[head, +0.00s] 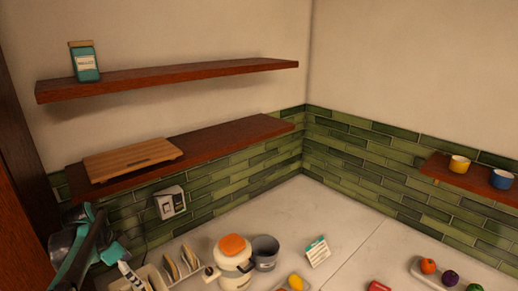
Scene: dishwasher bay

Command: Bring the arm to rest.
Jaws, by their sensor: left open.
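My left gripper (100,238), dark with teal parts, is at the lower left of the head view. It is open, with nothing seen between its fingers. It is near the wall, below the lower shelf and left of the wall outlet. A pale rack (154,279) with upright slots lies just to its lower right; whether they touch I cannot tell. My right gripper is out of view.
A wooden board (132,159) lies on the lower shelf (235,137). A cream pot with an orange lid (234,246), a grey pot (265,252) and a card (317,251) stand on the counter (345,215).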

